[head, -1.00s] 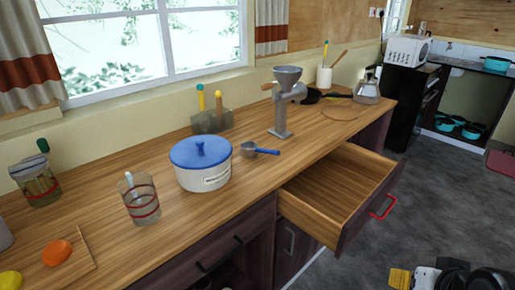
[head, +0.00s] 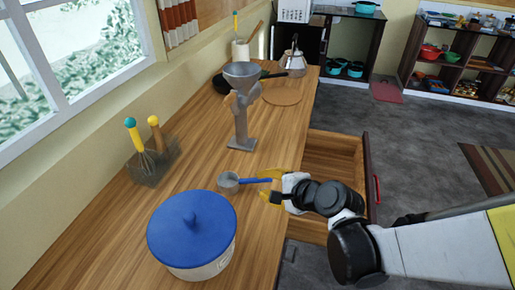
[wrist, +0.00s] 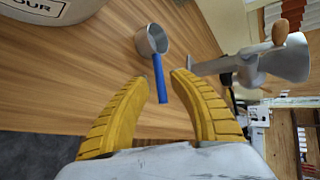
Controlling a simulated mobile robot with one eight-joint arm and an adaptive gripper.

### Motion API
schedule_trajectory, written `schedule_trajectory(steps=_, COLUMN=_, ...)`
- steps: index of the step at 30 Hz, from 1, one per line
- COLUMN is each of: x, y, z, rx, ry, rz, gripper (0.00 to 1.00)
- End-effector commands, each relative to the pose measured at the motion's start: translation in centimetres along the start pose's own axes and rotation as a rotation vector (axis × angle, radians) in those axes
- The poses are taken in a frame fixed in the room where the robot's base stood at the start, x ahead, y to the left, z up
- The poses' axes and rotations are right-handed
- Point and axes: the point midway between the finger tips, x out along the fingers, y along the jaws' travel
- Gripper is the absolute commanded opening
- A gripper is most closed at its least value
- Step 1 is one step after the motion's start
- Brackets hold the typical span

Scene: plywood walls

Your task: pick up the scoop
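The scoop (head: 229,182) is a small grey metal cup with a blue handle, lying on the wooden counter (head: 190,115) between the pot and the grinder. Its handle points right, toward my gripper (head: 272,186). In the wrist view the scoop's cup (wrist: 152,40) is ahead and its blue handle (wrist: 160,78) points back toward the gap between my yellow fingers. My gripper (wrist: 160,85) is open, with the handle's end near the fingertips. I see nothing held between the fingers.
A white pot with a blue lid (head: 192,232) stands close in front of the scoop. A metal grinder (head: 241,108) stands behind it. An open drawer (head: 335,165) juts out at the right, under my arm. Utensils in a holder (head: 150,155) stand by the wall.

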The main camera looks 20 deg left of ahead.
Motion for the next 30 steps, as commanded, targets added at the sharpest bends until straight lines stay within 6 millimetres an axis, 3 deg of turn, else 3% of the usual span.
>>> schedule_trajectory(steps=4, x=2.8, y=0.3, z=-0.1, rx=-0.003, ry=-0.001, rz=0.002, gripper=0.27)
schedule_trajectory(steps=14, x=5.5, y=0.4, z=-0.3, rx=-0.004, ry=0.001, rz=0.001, gripper=0.27)
schedule_trajectory(steps=21, x=9.2, y=0.7, z=-0.6, rx=-0.005, ry=0.000, rz=0.002, gripper=0.27)
schedule_trajectory(steps=29, x=9.4, y=0.4, z=-0.6, rx=-0.005, ry=0.002, rz=0.002, gripper=0.26)
schedule_trajectory(steps=30, x=9.4, y=0.4, z=-0.6, rx=-0.004, ry=0.002, rz=0.002, gripper=0.14)
